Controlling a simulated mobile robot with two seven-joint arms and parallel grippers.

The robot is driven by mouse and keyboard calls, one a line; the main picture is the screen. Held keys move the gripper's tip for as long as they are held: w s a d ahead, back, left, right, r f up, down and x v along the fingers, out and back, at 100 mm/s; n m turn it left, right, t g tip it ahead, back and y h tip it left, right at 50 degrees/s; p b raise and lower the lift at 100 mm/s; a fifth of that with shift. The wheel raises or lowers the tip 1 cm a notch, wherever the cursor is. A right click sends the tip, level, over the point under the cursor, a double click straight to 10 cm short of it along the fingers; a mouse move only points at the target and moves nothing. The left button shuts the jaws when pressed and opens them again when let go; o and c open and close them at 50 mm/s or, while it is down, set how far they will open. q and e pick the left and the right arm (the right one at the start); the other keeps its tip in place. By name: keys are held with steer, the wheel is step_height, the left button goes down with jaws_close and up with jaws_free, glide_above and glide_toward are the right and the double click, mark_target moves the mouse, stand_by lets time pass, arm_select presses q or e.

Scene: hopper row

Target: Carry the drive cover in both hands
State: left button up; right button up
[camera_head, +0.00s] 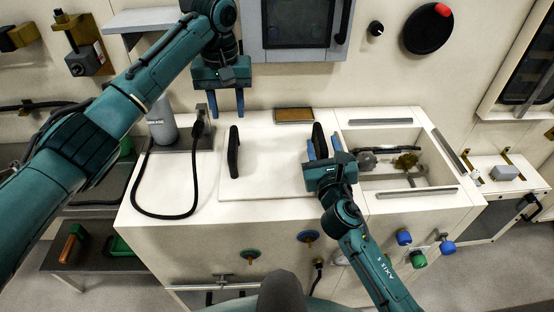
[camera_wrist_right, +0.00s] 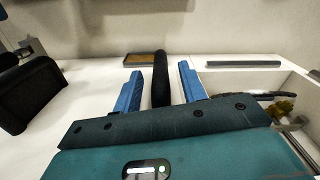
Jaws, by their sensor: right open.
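The drive cover (camera_head: 275,165) is a flat white panel lying on the white cabinet top, left of an open bay. It has a black left handle (camera_head: 233,152) and a black right handle (camera_head: 318,136). My right gripper (camera_head: 323,146) is open at the right handle. In the right wrist view the handle (camera_wrist_right: 160,78) stands between the blue fingers, with gaps on both sides. The left handle also shows in that view (camera_wrist_right: 30,95). My left gripper (camera_head: 227,106) is open and empty, fingers down, in front of the back wall and beyond the left handle.
The open bay (camera_head: 428,135) holds shafts and a brass gear. A grey bottle (camera_head: 162,121) and a black cable (camera_head: 140,190) are left of the cover. A brown-topped block (camera_head: 294,115) lies behind it. A screen (camera_head: 298,25) hangs on the wall. Coloured knobs line the cabinet front.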

steer(key=s, duration=1)
steer(key=shift+d, duration=0.35)
